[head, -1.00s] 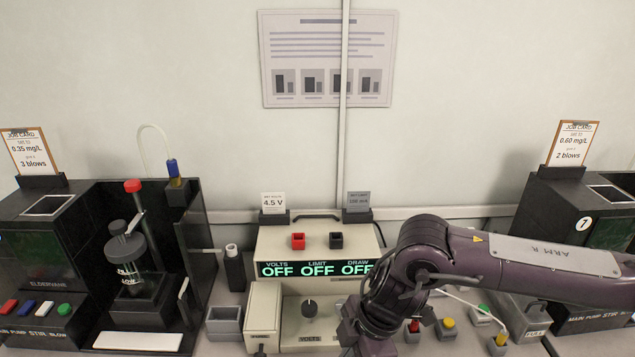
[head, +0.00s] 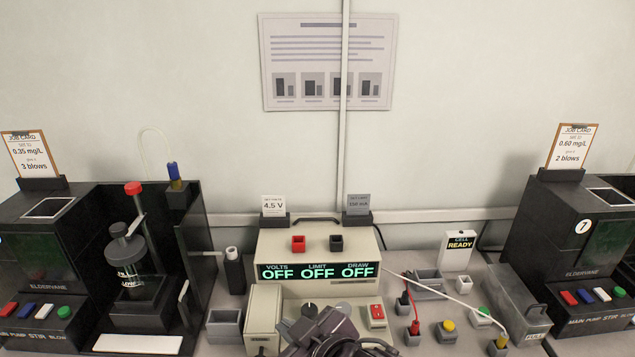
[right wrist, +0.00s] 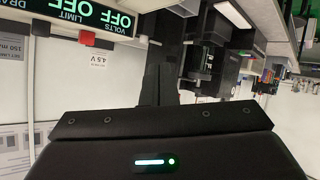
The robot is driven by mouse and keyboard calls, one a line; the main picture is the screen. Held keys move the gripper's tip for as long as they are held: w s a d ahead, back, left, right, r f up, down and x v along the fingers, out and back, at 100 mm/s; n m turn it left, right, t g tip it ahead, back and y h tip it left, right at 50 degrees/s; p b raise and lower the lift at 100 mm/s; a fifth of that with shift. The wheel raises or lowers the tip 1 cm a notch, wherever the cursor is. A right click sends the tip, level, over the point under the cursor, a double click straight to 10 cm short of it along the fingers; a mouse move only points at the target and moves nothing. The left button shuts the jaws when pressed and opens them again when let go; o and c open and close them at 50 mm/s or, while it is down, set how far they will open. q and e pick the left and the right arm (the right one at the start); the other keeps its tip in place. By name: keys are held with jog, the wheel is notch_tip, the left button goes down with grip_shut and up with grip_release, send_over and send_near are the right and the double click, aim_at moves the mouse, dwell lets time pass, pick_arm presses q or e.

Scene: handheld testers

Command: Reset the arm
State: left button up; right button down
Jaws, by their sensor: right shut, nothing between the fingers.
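My right arm's purple end and gripper (head: 318,334) show at the bottom middle of the head view, in front of the power supply (head: 345,240). The fingertips are cut off or hidden there. In the right wrist view the dark gripper housing (right wrist: 160,128) fills the lower part, and no held object shows. My right gripper is shut and empty. The supply's display (head: 318,271) reads OFF three times, and it shows upside down in the wrist view (right wrist: 90,18). My left gripper is out of view.
Dark testers stand at left (head: 38,270) and right (head: 560,240). A READY cell box (head: 459,250), a lidded metal box (head: 512,295), a green button (head: 484,313), a yellow button (head: 448,326) and cables crowd the right bench. A grey bin (head: 225,325) stands left of the supply.

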jog(key=s+d+f+m+g+h, duration=0.25)
jog(key=s+d+f, duration=0.2)
jog(key=d, duration=0.35)
jog(key=s+d+f+m+g+h, duration=0.2)
jog(key=s+d+f+m+h, duration=0.15)
jog(key=d+f, duration=0.35)
jog(key=s+d+f+m+g+h, duration=0.2)
jog(key=s+d+f+m, duration=0.15)
jog(key=d, duration=0.55)
notch_tip(320, 180, down, 28)
jog(key=s+n+g, duration=0.1)
jog(key=s, duration=0.1)
jog(key=s+d+f+g+p, duration=0.1)
jog(key=s+d+f, duration=0.2)
jog(key=s+f, duration=1.6)
jog(key=shift+s+d+f, duration=0.15)
jog(key=shift+s, duration=0.45)
jog(key=shift+g, duration=0.25)
